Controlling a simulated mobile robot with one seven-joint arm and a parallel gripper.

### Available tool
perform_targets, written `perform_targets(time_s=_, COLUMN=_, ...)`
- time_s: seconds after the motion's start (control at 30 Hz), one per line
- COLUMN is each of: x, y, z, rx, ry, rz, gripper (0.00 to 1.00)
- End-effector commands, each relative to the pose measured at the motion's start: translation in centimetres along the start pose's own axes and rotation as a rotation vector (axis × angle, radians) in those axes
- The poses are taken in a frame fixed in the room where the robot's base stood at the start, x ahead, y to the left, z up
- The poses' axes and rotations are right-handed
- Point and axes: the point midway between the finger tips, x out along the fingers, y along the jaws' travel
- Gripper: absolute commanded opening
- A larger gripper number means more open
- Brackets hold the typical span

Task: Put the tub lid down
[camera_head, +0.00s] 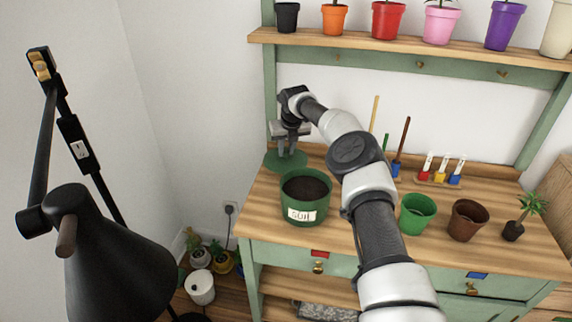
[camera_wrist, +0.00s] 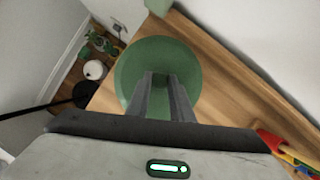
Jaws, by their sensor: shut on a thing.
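The tub lid is a round green disc (camera_head: 272,161) at the back left corner of the wooden bench top (camera_head: 375,205). It also fills the middle of the wrist view (camera_wrist: 190,60). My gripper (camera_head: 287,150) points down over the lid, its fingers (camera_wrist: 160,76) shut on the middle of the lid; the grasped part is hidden. The lid looks level, and in the wrist view its left rim overlaps the bench edge. I cannot tell whether it touches the bench. The green tub (camera_head: 290,212), labelled and full of dark soil, stands open in front of the lid.
A green pot (camera_head: 417,213), a brown pot (camera_head: 468,219) and a small plant (camera_head: 513,231) stand to the right. Small colored tools (camera_head: 440,170) stand behind them. A black lamp (camera_head: 115,265) is at the left. The bench front between tub and green pot is partly hidden by my arm.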

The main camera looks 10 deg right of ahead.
Motion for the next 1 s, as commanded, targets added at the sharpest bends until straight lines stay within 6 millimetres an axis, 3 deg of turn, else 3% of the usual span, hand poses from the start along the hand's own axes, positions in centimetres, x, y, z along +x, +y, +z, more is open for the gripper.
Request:
perform_targets(time_s=0.33, x=3.5, y=0.0, z=-1.4, rx=0.000, ry=-0.001, rz=0.000, gripper=0.00)
perform_targets(time_s=0.7, x=3.9, y=0.0, z=-1.6, rx=0.000, ry=-0.001, rz=0.000, gripper=0.00)
perform_targets(time_s=0.73, x=3.9, y=0.0, z=-1.6, rx=0.000, ry=-0.001, rz=0.000, gripper=0.22)
perform_targets(time_s=0.83, x=3.9, y=0.0, z=-1.6, rx=0.000, ry=-0.001, rz=0.000, gripper=0.39)
perform_targets(time_s=1.0, x=3.9, y=0.0, z=-1.6, rx=0.000, ry=-0.001, rz=0.000, gripper=0.39)
